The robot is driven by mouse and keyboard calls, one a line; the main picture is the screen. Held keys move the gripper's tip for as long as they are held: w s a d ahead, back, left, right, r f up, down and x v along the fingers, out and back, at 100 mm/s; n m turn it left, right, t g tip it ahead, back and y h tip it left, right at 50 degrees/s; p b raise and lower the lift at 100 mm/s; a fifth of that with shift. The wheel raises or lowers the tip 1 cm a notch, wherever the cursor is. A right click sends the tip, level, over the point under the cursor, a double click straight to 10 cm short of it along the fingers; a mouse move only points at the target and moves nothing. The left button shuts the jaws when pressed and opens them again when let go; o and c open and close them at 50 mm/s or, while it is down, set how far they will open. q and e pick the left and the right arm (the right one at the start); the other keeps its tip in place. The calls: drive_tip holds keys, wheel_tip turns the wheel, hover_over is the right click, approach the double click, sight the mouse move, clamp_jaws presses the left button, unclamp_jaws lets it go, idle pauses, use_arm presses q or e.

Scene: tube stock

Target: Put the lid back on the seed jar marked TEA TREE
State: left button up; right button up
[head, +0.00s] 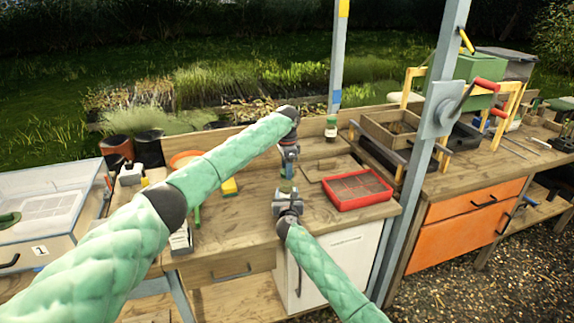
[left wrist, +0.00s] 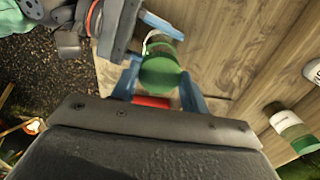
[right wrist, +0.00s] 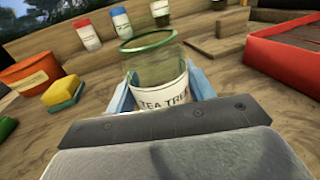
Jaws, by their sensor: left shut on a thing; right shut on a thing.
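The seed jar (right wrist: 160,85) shows in the right wrist view, upright, clear glass, with a white TEA TREE label and a green ring round its top. My right gripper (head: 287,205) is shut on it, one finger either side. In the head view my left gripper (head: 288,152) points down just above the jar. It is shut on a green lid (left wrist: 160,78), which shows between its blue fingertips in the left wrist view, in line with the jar. I cannot tell whether lid and jar touch.
A red tray (head: 330,204) lies to the right on the bench. A yellow sponge (right wrist: 62,92) and an orange pot (right wrist: 30,72) stand to the left. Other lidded jars (right wrist: 88,35) stand at the back. A grey post (head: 425,150) rises on the right.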

sight(287, 193)
use_arm(q)
drive_tip(key=shift+f, duration=0.1)
idle(0.5)
drive_tip(key=shift+f, duration=0.75)
drive_tip(key=shift+f, duration=0.55)
